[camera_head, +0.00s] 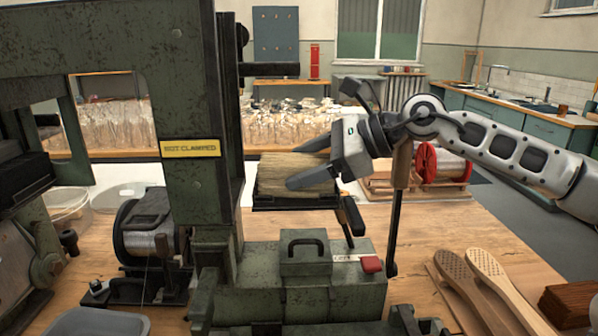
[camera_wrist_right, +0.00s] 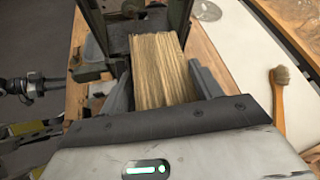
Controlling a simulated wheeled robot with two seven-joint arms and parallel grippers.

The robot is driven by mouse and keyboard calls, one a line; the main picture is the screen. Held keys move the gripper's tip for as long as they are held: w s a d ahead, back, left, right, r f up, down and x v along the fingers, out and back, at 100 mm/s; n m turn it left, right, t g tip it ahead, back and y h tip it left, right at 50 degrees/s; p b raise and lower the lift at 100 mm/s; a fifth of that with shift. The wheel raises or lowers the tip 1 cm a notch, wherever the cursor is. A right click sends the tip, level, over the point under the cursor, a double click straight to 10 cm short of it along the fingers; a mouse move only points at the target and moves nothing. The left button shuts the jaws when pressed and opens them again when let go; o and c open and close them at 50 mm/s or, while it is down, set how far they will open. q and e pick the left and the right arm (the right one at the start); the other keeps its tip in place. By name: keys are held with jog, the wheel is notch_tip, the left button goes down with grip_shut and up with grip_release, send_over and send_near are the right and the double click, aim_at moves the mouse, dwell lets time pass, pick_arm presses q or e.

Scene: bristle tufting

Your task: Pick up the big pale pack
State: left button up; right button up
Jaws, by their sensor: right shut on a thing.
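The big pale pack (camera_head: 285,172) is a thick bundle of straw-coloured bristle beside the green machine's upright (camera_head: 197,110). It is at or just above a dark tray (camera_head: 300,203); I cannot tell if it touches. My right gripper (camera_head: 308,162) reaches in from the right and is shut on the pack, one finger along each side. In the right wrist view the pack (camera_wrist_right: 163,70) lies between the two fingers (camera_wrist_right: 160,88), its far end towards the dark machine part.
A yellow "NOT CLAMPED" label (camera_head: 190,148) is on the upright. A dark lever (camera_head: 398,215) stands right of the tray. A red-flanged wire spool (camera_head: 441,165) is behind my right arm. Wooden brush backs (camera_head: 482,280) lie front right. A brush (camera_wrist_right: 278,105) lies right in the wrist view.

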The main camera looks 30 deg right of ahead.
aim_at(306, 160)
jog(key=shift+d+r, duration=0.1)
jog(key=shift+r, duration=0.3)
notch_tip(306, 160, up, 2)
jog(key=shift+w+r, duration=0.1)
jog(key=shift+r, duration=0.1)
jog(key=c, duration=0.3)
pick_arm(q)
jog(key=shift+d+f+b, duration=0.1)
jog(key=shift+f+b, duration=0.3)
jog(key=shift+b, duration=0.65)
pick_arm(e)
jog(key=s+a+r, duration=0.1)
jog(key=s+r, duration=0.2)
jog(key=s, duration=0.1)
jog(key=s+a+r, duration=0.1)
jog(key=s+r, duration=0.2)
jog(key=s, duration=0.2)
jog(key=s+a+r, duration=0.1)
jog(key=s+r, duration=0.2)
jog(key=s, duration=0.2)
jog(key=shift+a+r, duration=0.1)
jog(key=shift+r, duration=0.2)
